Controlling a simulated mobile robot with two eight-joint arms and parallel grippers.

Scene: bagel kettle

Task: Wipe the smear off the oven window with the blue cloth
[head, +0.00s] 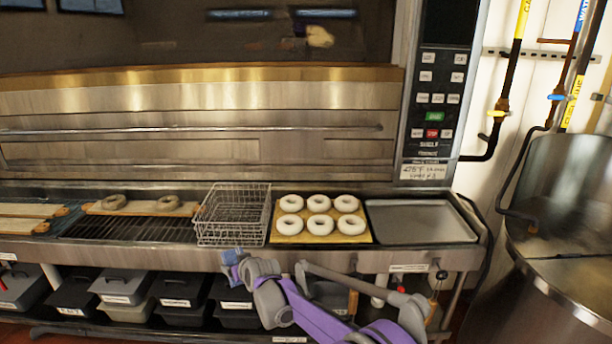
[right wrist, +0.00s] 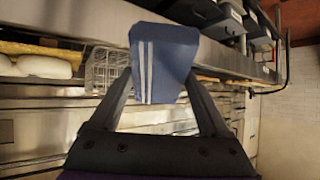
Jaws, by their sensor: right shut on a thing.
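The oven window (head: 150,40) is a wide dark pane across the top of the head view. A tan smear (head: 320,37) shows on it, right of centre. My right gripper (head: 240,268) is shut on the blue cloth (head: 230,257), low in front of the counter edge and well below the window. In the right wrist view, the blue cloth (right wrist: 168,62) has two white stripes and sticks out from between the fingers of my right gripper (right wrist: 160,82). The part of the cloth in the grip is partly hidden. My left gripper is not in view.
A wire basket (head: 233,218) stands on the counter beside a yellow board (head: 280,238) of several bagels. A grey tray (head: 425,235) is right of it. A long handle bar (head: 200,130) crosses the oven front below the window. A steel kettle (head: 560,280) stands at right.

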